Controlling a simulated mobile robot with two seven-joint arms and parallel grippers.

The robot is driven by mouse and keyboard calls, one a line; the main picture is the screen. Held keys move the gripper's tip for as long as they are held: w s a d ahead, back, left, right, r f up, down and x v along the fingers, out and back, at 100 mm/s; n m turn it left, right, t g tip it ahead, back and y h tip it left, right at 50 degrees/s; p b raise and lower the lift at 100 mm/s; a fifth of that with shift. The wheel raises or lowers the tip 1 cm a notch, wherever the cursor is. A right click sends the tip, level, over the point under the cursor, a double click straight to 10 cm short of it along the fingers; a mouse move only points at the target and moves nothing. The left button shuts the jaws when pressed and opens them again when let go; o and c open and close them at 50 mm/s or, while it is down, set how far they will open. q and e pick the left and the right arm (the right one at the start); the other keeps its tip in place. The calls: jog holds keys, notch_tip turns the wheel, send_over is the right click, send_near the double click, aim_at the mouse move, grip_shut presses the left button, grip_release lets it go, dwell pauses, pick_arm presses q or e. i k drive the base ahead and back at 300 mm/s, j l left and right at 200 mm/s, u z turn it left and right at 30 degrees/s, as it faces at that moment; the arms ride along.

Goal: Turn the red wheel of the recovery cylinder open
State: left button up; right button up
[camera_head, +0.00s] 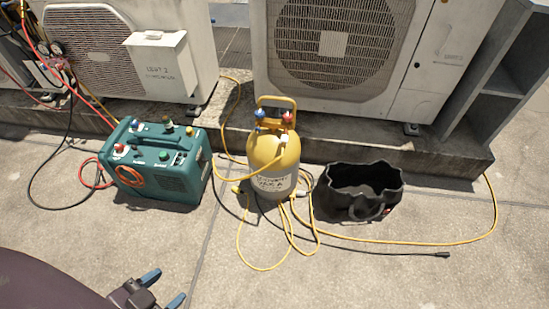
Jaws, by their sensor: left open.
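The recovery cylinder (272,156) is yellow with a white label and stands upright on the concrete in the middle of the view. Its red wheel (288,117) is at the top right, under the yellow handle, and a blue wheel (260,114) is at the top left. How far the red wheel is turned cannot be told. My left gripper (163,292) is at the bottom left, with two blue-tipped fingers apart and nothing between them. It is well in front and to the left of the cylinder. My right gripper is not in view.
A teal recovery machine (158,163) stands left of the cylinder, a black tool bag (364,191) to the right. Yellow hoses (412,243) loop over the floor around the cylinder. Condenser units (345,52) stand on a ledge behind. The floor in front is mostly clear.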

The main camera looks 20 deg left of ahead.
aim_at(287, 117)
jog(key=i+j+z, duration=0.25)
jog(key=i, duration=0.2)
jog(key=i+j+z, duration=0.25)
jog(key=i+j, duration=0.15)
jog(key=i, duration=0.05)
